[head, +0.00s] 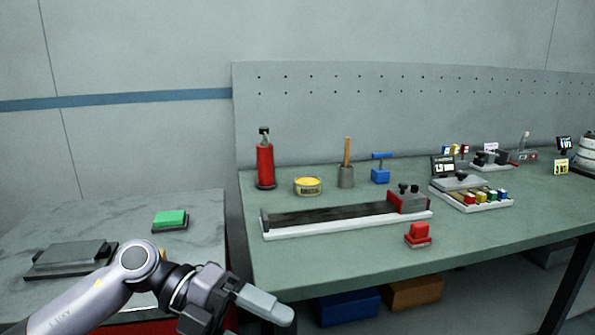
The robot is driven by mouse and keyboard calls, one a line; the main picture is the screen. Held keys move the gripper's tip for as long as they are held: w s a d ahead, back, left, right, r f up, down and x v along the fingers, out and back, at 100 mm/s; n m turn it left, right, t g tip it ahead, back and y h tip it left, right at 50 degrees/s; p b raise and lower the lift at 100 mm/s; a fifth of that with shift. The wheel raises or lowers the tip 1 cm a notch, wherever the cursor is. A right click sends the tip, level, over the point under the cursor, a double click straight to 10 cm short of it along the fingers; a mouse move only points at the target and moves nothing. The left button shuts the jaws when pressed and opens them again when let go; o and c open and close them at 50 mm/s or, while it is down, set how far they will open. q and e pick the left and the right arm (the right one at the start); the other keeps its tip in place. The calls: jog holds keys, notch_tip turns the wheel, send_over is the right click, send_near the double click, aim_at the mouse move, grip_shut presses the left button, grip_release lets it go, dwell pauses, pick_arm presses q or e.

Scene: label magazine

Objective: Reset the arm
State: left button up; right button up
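My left arm (105,295) comes in from the lower left of the head view. Its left gripper (278,312) points right and slightly down, in front of the gap between the marble-topped surface and the green workbench. The light grey fingers are seen from the side and overlap, so I cannot tell whether they are apart. No object shows at the fingertips. My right arm and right gripper are not in view.
The green workbench (330,257) holds a long black-and-white rail (325,215), red block (418,233), red bottle (265,165) and yellow tin (307,185). The marble surface (120,212) holds a green pad (170,218) and grey plate (68,257). Blue (348,306) and orange boxes (412,292) sit below.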

pick_arm(q)
jog(key=w+a+f+n+t+y+p, duration=0.1)
jog(key=a+f+n+t+y, duration=0.3)
jog(key=n+t, duration=0.85)
jog(key=w+a+f+n+t+h+p, duration=0.15)
jog(key=f+n+t, duration=0.35)
jog(key=n+t, duration=0.7)
jog(key=s+a+f+n+g+y, duration=0.4)
jog(key=s+f, duration=0.3)
jog(key=f, duration=0.2)
jog(key=s+a+f+n+g+y+p, duration=0.1)
jog(key=s+a+f+n+g+y, duration=0.3)
jog(key=f, duration=0.5)
jog(key=s+a+n+g, duration=0.2)
jog(key=s, duration=0.1)
jog(key=shift+s+y, duration=0.35)
jog(key=shift+s, duration=0.05)
